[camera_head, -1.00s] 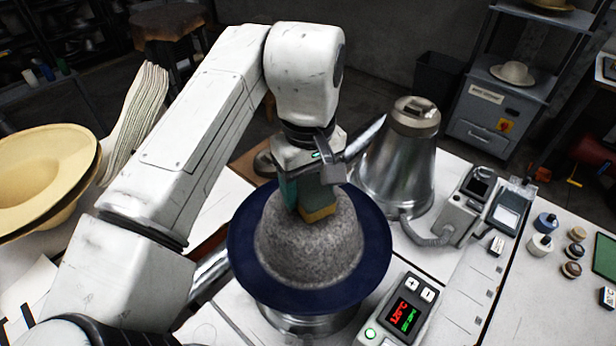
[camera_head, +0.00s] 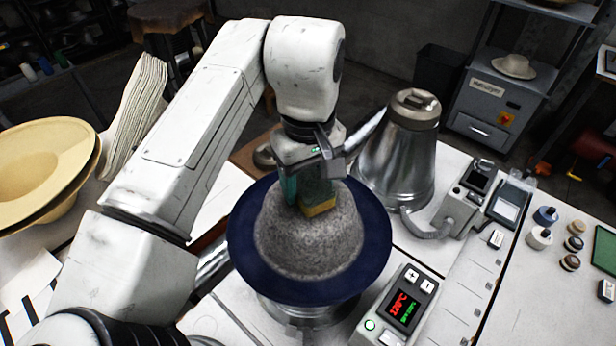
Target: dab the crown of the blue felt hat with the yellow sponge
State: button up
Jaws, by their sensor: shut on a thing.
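The hat has a dark blue brim (camera_head: 372,235) and a speckled grey crown (camera_head: 308,245). It sits brim-down on a round metal stand (camera_head: 305,312). My gripper (camera_head: 312,188) points down over the top of the crown and is shut on the yellow sponge (camera_head: 319,208). Only the sponge's lower yellow part shows clearly; the rest is hidden by the jaws. The sponge's underside is at the crown's top, and I cannot tell whether it touches or hovers just above.
A metal cone-shaped steamer (camera_head: 397,165) with a hose stands close behind the hat, to the right. A control box with a lit display (camera_head: 403,308) is at front right. Straw hats (camera_head: 45,165) lie at left. Small jars (camera_head: 540,238) stand at far right.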

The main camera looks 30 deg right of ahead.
jog(key=shift+f, duration=0.55)
dwell(1.9)
jog(key=shift+r, duration=0.1)
notch_tip(320, 180, up, 2)
jog(key=shift+r+p, duration=0.25)
jog(key=shift+p, duration=0.95)
jog(key=shift+r, duration=2.25)
jog(key=shift+f+b, duration=1.3)
jog(key=shift+f, duration=1.7)
jog(key=shift+f, duration=0.55)
